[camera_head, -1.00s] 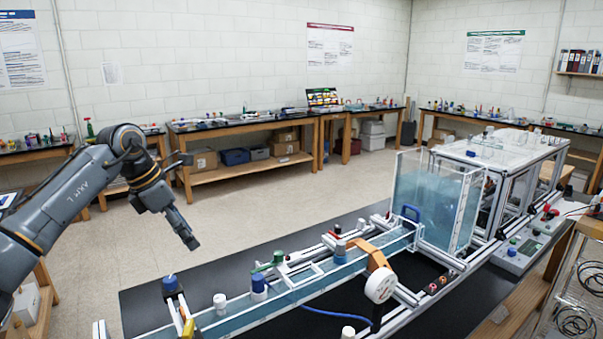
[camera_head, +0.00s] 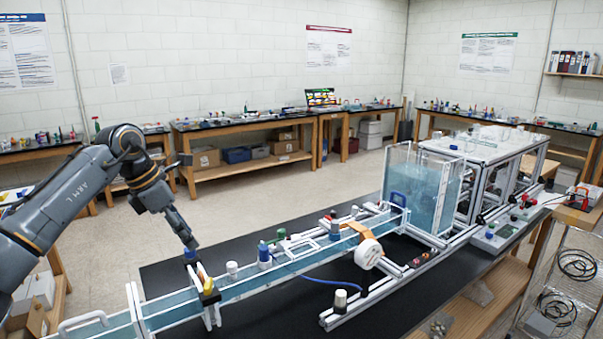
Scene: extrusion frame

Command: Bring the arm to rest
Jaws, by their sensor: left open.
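My left arm (camera_head: 60,205), grey with dark joints, comes in from the left edge. Its left gripper (camera_head: 187,200) is open and empty, one finger pointing toward the back tables and the other down toward the bench. The lower fingertip appears just above a blue-topped fitting (camera_head: 190,253) at the near part of the water channel; whether they touch I cannot tell. My right gripper is not in view.
The long water channel (camera_head: 240,284) on white extrusion rails runs across the black bench (camera_head: 270,318) to a clear water tank (camera_head: 412,190). A white round part (camera_head: 368,254) sits beside the channel. Floor (camera_head: 270,196) is clear behind the bench.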

